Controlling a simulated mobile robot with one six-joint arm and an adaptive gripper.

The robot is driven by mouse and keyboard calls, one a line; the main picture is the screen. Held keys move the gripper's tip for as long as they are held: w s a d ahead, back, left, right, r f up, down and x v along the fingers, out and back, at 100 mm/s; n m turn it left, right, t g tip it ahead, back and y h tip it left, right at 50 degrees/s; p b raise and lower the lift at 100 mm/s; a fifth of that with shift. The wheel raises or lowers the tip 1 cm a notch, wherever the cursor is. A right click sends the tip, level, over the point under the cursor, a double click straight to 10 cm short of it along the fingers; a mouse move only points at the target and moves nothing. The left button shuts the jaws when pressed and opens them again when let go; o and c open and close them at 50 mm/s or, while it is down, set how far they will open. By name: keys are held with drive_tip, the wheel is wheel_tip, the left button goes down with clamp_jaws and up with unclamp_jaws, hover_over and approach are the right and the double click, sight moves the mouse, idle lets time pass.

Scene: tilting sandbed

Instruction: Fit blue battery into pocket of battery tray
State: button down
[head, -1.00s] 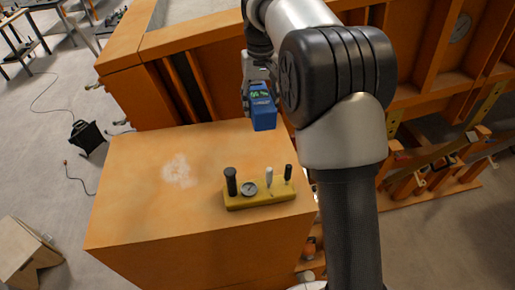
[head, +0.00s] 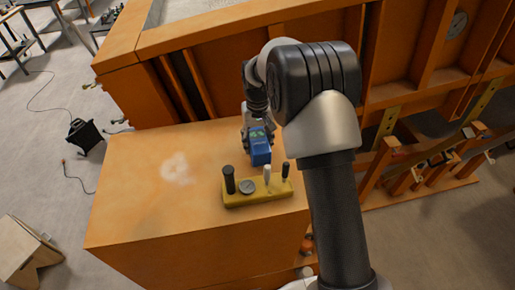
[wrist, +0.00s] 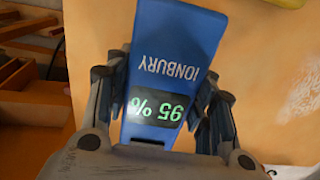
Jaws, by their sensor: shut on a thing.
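The blue battery (head: 261,155) is a box with "IONBURY" lettering and a green "95 %" display. It hangs upright above the orange cabinet top, just behind the yellow block. My gripper (head: 258,134) is shut on its upper part. In the wrist view the battery (wrist: 172,45) sits between both fingers of my gripper (wrist: 163,93), and its far end points to the picture's top. I cannot tell whether its lower end touches the surface.
The yellow block (head: 245,198) carries a black post (head: 229,179), a round gauge (head: 247,187), a white knob (head: 267,174) and a small black knob (head: 286,170). The left of the orange cabinet top (head: 135,205) is clear, with a pale patch. Orange framing stands behind.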

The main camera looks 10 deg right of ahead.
drive_tip(key=shift+f, duration=1.65)
drive_tip(key=c, duration=1.2)
unclamp_jaws()
drive_tip(key=shift+f, duration=0.2)
drive_tip(key=o, duration=0.5)
